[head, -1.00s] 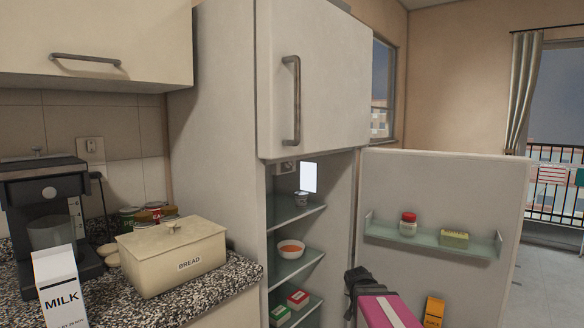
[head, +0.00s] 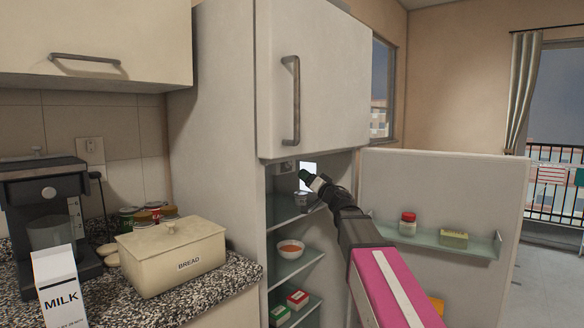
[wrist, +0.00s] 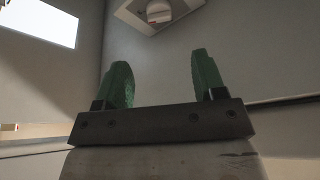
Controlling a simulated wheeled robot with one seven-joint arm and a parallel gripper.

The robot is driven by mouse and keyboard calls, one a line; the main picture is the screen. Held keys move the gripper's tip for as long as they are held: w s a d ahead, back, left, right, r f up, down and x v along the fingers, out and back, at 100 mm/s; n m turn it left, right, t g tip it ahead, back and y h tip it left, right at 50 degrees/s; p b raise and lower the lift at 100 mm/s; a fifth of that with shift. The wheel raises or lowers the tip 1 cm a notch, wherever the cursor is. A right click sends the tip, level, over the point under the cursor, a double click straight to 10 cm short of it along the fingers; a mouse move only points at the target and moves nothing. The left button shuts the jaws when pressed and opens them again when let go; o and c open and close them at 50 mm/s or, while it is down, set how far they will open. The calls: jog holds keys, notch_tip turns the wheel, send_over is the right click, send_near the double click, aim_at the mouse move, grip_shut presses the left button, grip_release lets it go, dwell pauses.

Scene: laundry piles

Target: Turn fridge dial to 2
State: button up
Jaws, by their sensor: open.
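The fridge dial (wrist: 159,11) is a round pale knob on a light plate at the top of the wrist view, partly cut off by the frame edge; its setting cannot be read. In the head view the dial's housing (head: 286,168) shows small and dark at the upper left inside the open fridge. My gripper (wrist: 160,82) has two green fingers, spread apart and empty. The dial lies beyond the fingertips, roughly between them, not touching. In the head view my gripper (head: 304,175) is inside the fridge's upper part, in front of the lit panel and right of the dial.
The fridge door (head: 450,185) stands open at the right, its shelf holding a red-lidded jar (head: 407,224) and a yellow box (head: 454,239). A cup (head: 301,198) stands on the top fridge shelf (head: 284,212), just below my gripper. An orange-filled bowl (head: 290,247) is lower.

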aim_at(291, 165)
jog(key=x, duration=1)
jog(key=shift+w+a+r, duration=0.2)
jog(key=shift+w+a, duration=0.05)
jog(key=shift+w, duration=0.05)
jog(key=c, duration=0.9)
